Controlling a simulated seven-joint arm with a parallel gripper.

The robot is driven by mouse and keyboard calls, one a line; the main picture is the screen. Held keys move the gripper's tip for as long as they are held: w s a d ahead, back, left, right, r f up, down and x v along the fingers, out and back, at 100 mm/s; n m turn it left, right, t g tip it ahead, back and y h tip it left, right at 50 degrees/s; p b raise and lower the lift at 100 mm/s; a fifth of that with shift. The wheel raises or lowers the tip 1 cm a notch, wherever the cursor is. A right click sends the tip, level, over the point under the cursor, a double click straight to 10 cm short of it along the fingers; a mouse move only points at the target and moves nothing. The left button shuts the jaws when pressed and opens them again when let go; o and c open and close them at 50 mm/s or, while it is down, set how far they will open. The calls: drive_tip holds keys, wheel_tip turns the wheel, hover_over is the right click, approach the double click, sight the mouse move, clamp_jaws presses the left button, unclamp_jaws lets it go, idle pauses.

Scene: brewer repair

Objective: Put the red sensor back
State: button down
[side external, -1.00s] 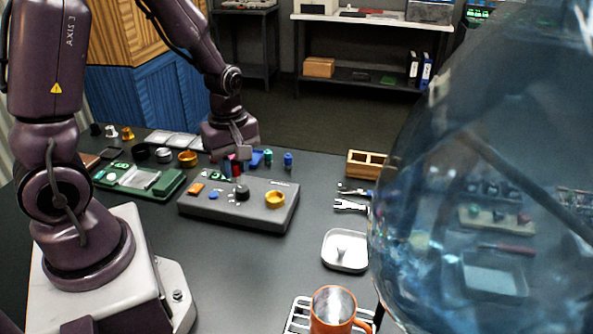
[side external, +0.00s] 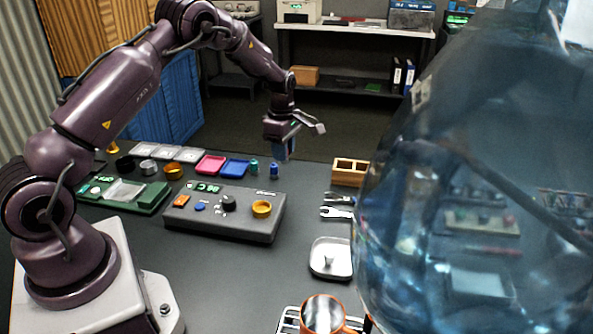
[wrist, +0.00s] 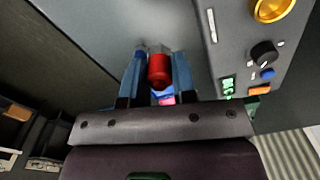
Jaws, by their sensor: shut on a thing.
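The red sensor (wrist: 159,70) is a short red cylinder between the two blue fingers of my gripper (wrist: 160,60) in the wrist view. The fingers are shut on it. In the side view my gripper (side external: 290,147) is raised above the far part of the table, behind the grey control box (side external: 232,218); the red sensor cannot be made out there. A pink tray (side external: 210,165) and a blue tray (side external: 235,168) lie behind the box. A small green part (side external: 254,166) and a small blue part (side external: 274,169) stand to their right, apart from the gripper.
The green board (side external: 150,197) lies left of the box, with several round parts behind it. A wooden holder (side external: 349,171), grey tools (side external: 337,212), a white tray (side external: 330,270) and an orange mug (side external: 322,314) are to the right. A large blue transparent vessel (side external: 440,200) blocks the right side.

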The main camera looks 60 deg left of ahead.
hover_over(296, 181)
wheel_tip(296, 181, down, 6)
drive_tip(key=shift+d, duration=0.1)
drive_tip(key=shift+f, duration=1.65)
drive_tip(key=shift+f, duration=0.2)
drive_tip(key=c, duration=0.9)
unclamp_jaws()
drive_tip(key=shift+r, duration=0.1)
